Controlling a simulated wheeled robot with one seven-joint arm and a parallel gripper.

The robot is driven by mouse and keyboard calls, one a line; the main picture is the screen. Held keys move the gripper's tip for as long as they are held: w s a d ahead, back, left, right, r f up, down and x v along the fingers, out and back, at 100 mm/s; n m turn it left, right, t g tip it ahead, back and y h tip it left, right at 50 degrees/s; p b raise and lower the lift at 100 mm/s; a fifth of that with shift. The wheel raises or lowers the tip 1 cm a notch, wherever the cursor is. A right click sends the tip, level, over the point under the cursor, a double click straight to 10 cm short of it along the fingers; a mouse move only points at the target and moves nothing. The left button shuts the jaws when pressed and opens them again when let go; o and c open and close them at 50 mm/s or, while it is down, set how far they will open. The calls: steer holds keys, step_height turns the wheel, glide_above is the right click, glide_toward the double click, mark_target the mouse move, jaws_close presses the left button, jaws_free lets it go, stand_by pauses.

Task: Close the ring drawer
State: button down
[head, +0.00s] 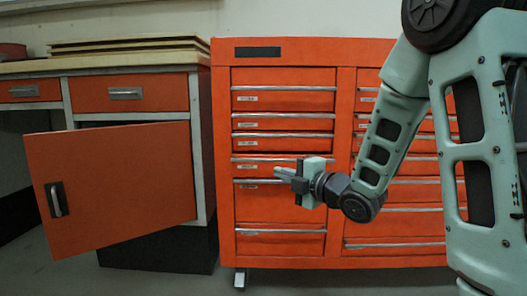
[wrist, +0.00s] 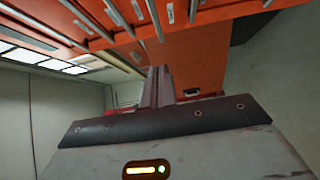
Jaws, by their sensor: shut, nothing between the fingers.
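The red tool cabinet (head: 222,150) has two columns of drawers with silver edge handles and small white labels. The labels are too small to read, so I cannot tell which one is the ring drawer. In the left column, a drawer around mid-height (head: 248,159) has a dark gap above it; it may stand slightly out. My gripper (head: 280,173) is shut and empty, in front of the lower middle of the left column, pointing left. Its shut fingers also show in the wrist view (wrist: 158,75). My gripper and forearm hide parts of both columns. Contact with a drawer cannot be told.
A workbench (head: 60,68) with boards (head: 130,44) on top stands to the left. Its red door (head: 112,185) hangs open, reaching out left of the cabinet. The wrist view shows drawer fronts (wrist: 195,14) at a steep tilt. Bare floor lies in front.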

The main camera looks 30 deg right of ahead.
mark_target(265, 160)
steer(key=p, duration=0.3)
steer(key=shift+w+r, duration=0.1)
steer(key=shift+r, duration=0.15)
steer(key=shift+w+d+f+p, duration=0.15)
steer(key=shift+w+p, duration=0.6)
steer(key=shift+w, duration=1.05)
steer(key=shift+w+d+p, duration=0.15)
steer(key=shift+w+p, duration=0.55)
steer(key=shift+w, duration=1.1)
steer(key=shift+w+d+f+p, duration=0.15)
steer(key=shift+w+p, duration=0.6)
steer(key=shift+w, duration=1.05)
steer(key=w+d, duration=0.2)
steer(key=shift+w, duration=0.4)
steer(key=shift+w+d+r, duration=0.15)
steer(key=shift+d, duration=0.05)
steer(key=shift+h, duration=0.3)
